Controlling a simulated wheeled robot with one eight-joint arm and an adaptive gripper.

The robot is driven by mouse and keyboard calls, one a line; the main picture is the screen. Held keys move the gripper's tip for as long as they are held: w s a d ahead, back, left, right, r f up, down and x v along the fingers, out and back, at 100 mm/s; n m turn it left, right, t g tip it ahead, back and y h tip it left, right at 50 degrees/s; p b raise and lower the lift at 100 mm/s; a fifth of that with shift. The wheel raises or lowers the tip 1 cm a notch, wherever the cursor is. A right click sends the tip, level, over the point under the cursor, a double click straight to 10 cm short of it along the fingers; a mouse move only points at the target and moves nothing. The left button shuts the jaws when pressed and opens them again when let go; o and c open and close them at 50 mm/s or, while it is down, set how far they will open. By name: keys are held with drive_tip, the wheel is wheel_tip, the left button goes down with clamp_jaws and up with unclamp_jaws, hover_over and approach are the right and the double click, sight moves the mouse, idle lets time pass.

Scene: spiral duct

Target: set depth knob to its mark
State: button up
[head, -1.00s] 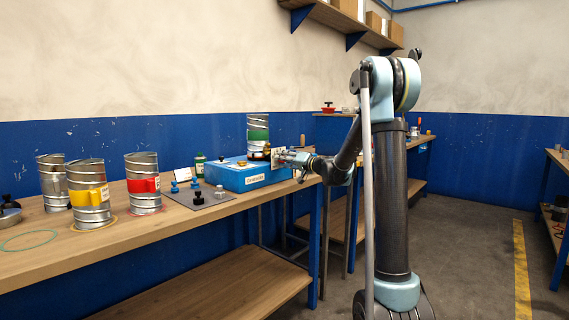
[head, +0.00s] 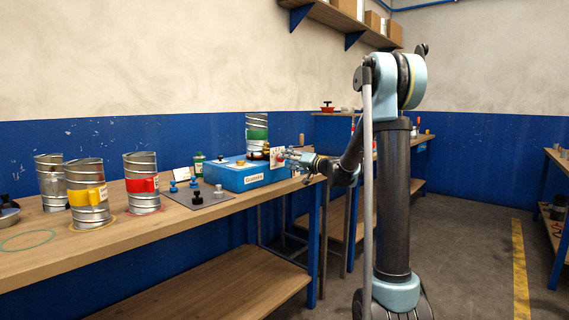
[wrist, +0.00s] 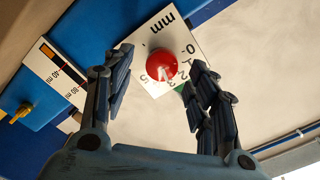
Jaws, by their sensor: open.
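The red depth knob (wrist: 161,65) sits on a white dial plate (wrist: 150,38) marked "mm" with numbers, in the wrist view. A pale pointer line shows on the knob's lower side; its exact reading is hard to tell. A green mark (wrist: 180,88) lies at the dial's edge, near the 3, partly behind a finger. My gripper (wrist: 162,60) is open, its two dark fingers on either side of the knob and apart from it. In the head view my gripper (head: 291,156) is at the right end of the blue machine (head: 250,176), facing the white plate (head: 277,157).
The machine stands on a wooden bench (head: 120,250). A grey mat (head: 205,204) with several small knobs lies left of it. Ducts with a red band (head: 143,186) and a yellow band (head: 88,195) stand further left. A green-banded duct (head: 257,133) rises behind the machine.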

drive_tip(key=v, duration=0.8)
drive_tip(key=shift+s+d, duration=0.2)
drive_tip(key=shift+d, duration=0.15)
drive_tip(key=s+d+f+n+g+h, duration=0.15)
drive_tip(key=s+f, duration=0.25)
drive_tip(key=s, duration=0.4)
drive_tip(key=s+f+g+h, duration=0.2)
drive_tip(key=s+f, duration=0.1)
drive_tip(key=s, duration=0.4)
drive_tip(key=s+f+g+h, duration=0.2)
drive_tip(key=s+f, duration=0.2)
drive_tip(key=s, duration=0.4)
drive_tip(key=s+d+f+g+h, duration=0.1)
drive_tip(key=s+d+f+h, duration=0.2)
drive_tip(key=s+d+f, duration=0.2)
drive_tip(key=s+d+f+m+g+h, duration=0.1)
drive_tip(key=s+d+f, duration=0.3)
drive_tip(key=s, duration=0.6)
drive_tip(key=s+d+f+m+g+h, duration=0.1)
drive_tip(key=s+d+f+h, duration=0.3)
drive_tip(key=s+d, duration=0.3)
drive_tip(key=shift+s+f+h, duration=0.35)
drive_tip(key=shift+s+f, duration=0.05)
drive_tip(key=shift+f, duration=0.45)
drive_tip(key=shift+d, duration=0.15)
